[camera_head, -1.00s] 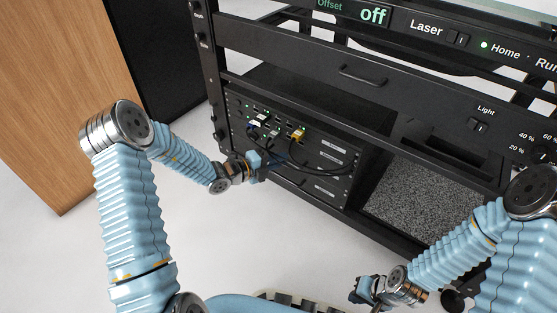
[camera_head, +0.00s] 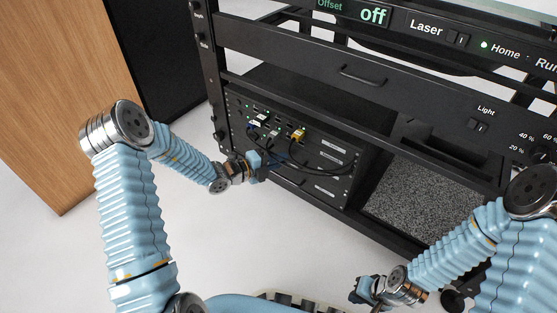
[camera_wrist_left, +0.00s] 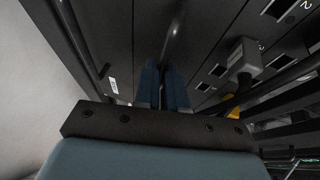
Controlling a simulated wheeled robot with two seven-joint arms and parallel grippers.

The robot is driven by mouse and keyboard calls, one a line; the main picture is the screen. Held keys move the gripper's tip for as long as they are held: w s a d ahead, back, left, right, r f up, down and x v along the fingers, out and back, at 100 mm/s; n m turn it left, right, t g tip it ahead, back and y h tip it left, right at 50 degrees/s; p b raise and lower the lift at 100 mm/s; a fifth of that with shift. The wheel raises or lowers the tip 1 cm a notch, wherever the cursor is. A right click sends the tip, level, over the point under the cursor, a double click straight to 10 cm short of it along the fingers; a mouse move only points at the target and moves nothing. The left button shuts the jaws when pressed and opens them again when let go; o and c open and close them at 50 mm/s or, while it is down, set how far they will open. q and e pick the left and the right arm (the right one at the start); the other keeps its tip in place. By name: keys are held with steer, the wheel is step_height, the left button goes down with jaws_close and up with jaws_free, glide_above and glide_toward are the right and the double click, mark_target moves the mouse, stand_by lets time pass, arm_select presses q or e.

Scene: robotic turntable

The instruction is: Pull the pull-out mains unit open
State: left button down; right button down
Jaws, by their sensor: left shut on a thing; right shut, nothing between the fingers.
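The mains unit (camera_head: 330,175) is a black panel low in the black rack, with sockets, plugged cables and small green lights. It also fills much of the left wrist view (camera_wrist_left: 215,28). My left gripper (camera_head: 262,168) is at the lower left front of this unit. In the left wrist view its blue fingers (camera_wrist_left: 163,88) are close together, shut on a dark handle bar (camera_wrist_left: 173,38) that runs up between them. The grip point itself is partly hidden by the fingers. My right gripper (camera_head: 362,292) is shut and empty, low in front of the rack, away from the unit.
Cables (camera_head: 310,165) loop across the unit's front, close to my left gripper. A drawer with a handle (camera_head: 362,77) is above. A grey speckled panel (camera_head: 420,200) is to the right. A wooden cabinet (camera_head: 50,90) stands at left. The pale floor (camera_head: 250,240) in front is clear.

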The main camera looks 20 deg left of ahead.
arm_select(q)
steer(key=shift+s+a, duration=0.1)
steer(key=shift+s, duration=0.05)
steer(key=s+a+p, duration=0.4)
steer(key=s, duration=0.8)
steer(key=s+a+p, duration=0.5)
steer(key=s, duration=0.8)
steer(key=shift+s, duration=0.15)
steer(key=c, duration=1.2)
jaws_free()
steer(key=shift+a, duration=0.1)
steer(key=p+v, duration=0.1)
steer(key=v, duration=1.2)
steer(key=shift+s+a+r, duration=0.1)
steer(key=shift+s+a, duration=0.1)
steer(key=shift+s, duration=0.1)
